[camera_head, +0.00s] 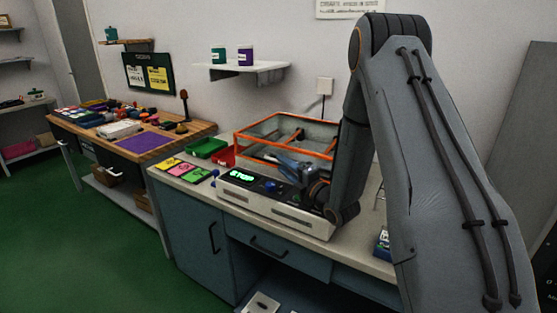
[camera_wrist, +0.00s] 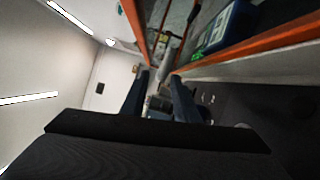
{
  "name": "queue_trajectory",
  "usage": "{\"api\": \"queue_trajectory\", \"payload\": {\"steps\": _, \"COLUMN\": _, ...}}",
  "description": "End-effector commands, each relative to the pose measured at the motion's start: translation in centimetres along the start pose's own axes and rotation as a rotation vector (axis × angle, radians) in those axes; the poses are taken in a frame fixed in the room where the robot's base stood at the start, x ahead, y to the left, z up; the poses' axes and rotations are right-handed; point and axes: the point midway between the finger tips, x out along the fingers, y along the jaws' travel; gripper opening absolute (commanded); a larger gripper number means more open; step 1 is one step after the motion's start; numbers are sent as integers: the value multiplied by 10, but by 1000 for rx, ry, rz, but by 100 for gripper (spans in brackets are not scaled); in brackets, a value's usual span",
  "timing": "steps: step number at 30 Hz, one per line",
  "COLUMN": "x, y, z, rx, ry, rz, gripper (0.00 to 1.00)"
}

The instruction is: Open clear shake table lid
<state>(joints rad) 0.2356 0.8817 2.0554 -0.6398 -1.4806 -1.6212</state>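The shake table (camera_head: 275,208) is a pale box on the bench, with a lit green display reading what looks like STOP. My gripper (camera_head: 287,166) is at the lid's front side, low over the control panel. In the wrist view my gripper (camera_wrist: 160,78) has its two fingers apart, and a grey rod-like part (camera_wrist: 168,62) shows between or just beyond the tips; I cannot tell if they touch it. Orange frame edges (camera_wrist: 252,48) run close by on the right.
Yellow, pink and green cards (camera_head: 184,169), a green tray (camera_head: 205,148) and a red bin (camera_head: 222,157) lie left of the shake table. A wall shelf (camera_head: 245,72) with two jars hangs behind. A wooden workbench (camera_head: 125,150) stands further left. Green floor is clear in front.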

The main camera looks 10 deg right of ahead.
Motion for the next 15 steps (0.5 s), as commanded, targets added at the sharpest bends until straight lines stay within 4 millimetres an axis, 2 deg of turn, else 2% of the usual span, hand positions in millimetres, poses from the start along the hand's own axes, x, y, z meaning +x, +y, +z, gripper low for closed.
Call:
{"api": "queue_trajectory", "payload": {"steps": 6, "x": 29, "y": 1, "z": 1, "rx": 0, "ry": -1, "rz": -1, "gripper": 28}}
{"api": "queue_trajectory", "payload": {"steps": 15, "x": 38, "y": 0, "z": 2, "rx": 1, "ry": -4, "rz": -2, "gripper": 28}}
